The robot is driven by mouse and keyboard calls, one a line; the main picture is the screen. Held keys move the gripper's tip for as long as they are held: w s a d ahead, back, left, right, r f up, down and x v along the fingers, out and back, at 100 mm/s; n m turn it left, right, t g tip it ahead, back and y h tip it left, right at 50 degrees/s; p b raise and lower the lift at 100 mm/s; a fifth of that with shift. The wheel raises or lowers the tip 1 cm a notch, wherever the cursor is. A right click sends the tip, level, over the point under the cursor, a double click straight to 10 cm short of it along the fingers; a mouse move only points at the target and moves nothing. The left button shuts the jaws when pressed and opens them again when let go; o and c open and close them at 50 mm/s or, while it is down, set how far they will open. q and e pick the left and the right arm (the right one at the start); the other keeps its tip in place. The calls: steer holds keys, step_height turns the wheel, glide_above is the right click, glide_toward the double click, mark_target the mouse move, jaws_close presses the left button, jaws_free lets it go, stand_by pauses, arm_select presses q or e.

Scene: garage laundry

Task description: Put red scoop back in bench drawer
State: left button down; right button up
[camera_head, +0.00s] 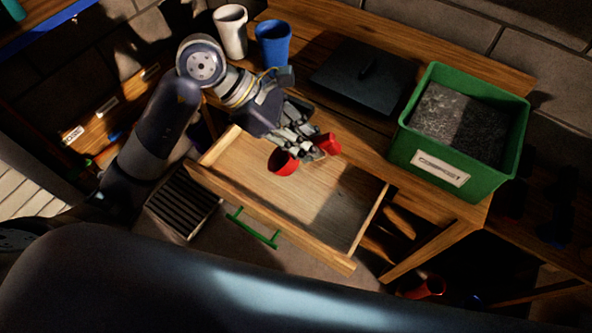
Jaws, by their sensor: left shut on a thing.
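The red scoop (283,163) is in my left gripper (308,152), with red showing on both sides of the fingers. The gripper is shut on it and partly hides it. Both are over the bench drawer (330,205), towards its back. The drawer is pulled out from the wooden bench and its visible floor looks empty. Its front has a green handle (252,228). I cannot tell whether the scoop touches the drawer floor. My right gripper is not in view.
On the bench stand a green bin (457,186) with grey contents, a dark flat board (345,70), a blue cup (273,45) and a white cup (231,32). A slatted dark box (183,203) is left of the drawer. A red object (426,287) lies below right.

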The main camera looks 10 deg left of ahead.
arm_select(q)
step_height(320, 180, down, 6)
steer(key=m+g+y+b, duration=0.1)
steer(key=m+y+b, duration=0.15)
steer(key=y, duration=0.25)
steer(key=m+y, duration=0.2)
steer(key=y, duration=0.1)
glide_above(282, 182)
steer(key=shift+t, duration=0.3)
step_height(282, 182, down, 9)
steer(key=shift+f, duration=0.1)
step_height(282, 182, down, 4)
steer(key=shift+s+r+p, duration=0.1)
steer(key=shift+r+p, duration=0.1)
steer(key=shift+p, duration=0.2)
steer(key=shift+f, duration=0.25)
steer(key=c, duration=1.5)
jaws_free()
